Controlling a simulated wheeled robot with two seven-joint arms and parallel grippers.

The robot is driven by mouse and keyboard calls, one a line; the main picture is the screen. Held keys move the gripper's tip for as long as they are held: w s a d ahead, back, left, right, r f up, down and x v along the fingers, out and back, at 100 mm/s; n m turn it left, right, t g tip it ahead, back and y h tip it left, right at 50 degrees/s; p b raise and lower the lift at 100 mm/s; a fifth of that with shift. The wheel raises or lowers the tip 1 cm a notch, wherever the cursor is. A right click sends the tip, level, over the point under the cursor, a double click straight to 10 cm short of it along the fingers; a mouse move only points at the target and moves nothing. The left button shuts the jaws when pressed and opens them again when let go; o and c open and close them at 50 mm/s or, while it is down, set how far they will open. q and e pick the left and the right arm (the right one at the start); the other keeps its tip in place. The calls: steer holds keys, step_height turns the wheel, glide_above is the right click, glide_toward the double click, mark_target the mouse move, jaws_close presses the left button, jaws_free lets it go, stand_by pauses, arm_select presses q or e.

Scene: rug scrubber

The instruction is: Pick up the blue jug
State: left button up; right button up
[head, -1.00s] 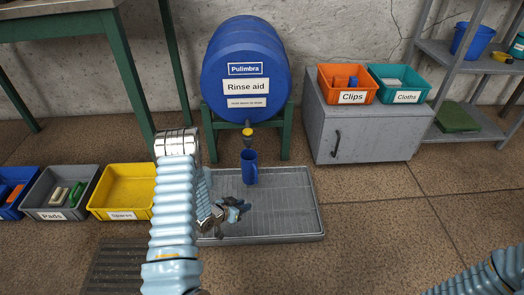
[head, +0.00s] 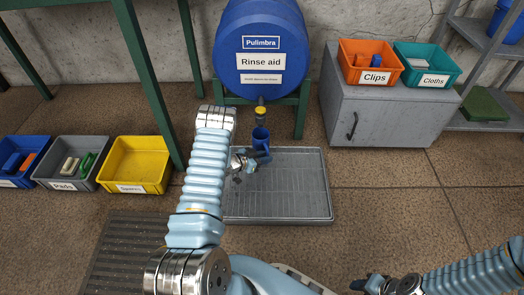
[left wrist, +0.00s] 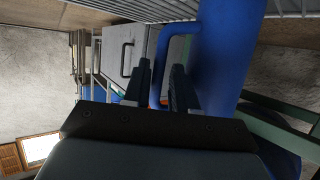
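The blue jug (head: 261,140) stands upright below the barrel's tap, on the grated drip tray (head: 290,205). In the left wrist view the jug (left wrist: 228,50) fills the right of the middle, with its handle toward the fingers. My left gripper (head: 250,160) is beside the jug at its lower left. In the wrist view its two dark fingers (left wrist: 160,85) are apart, and the handle's outer bar shows in the gap between them. I cannot tell whether they touch it. My right gripper (head: 366,284) is low at the bottom right, away from the jug; its fingers are unclear.
The blue Rinse aid barrel (head: 262,45) with its tap (head: 260,111) is on a green stand just above the jug. A grey cabinet (head: 385,115) with orange and teal bins stands right. Yellow (head: 135,165), grey and blue bins lie left. Floor right of the tray is clear.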

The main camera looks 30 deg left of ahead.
arm_select(q)
steer(key=x, duration=0.3)
steer(key=shift+w+d+f, duration=0.1)
steer(key=shift+w+d, duration=0.05)
steer(key=shift+w, duration=0.05)
steer(key=shift+c, duration=0.3)
jaws_close()
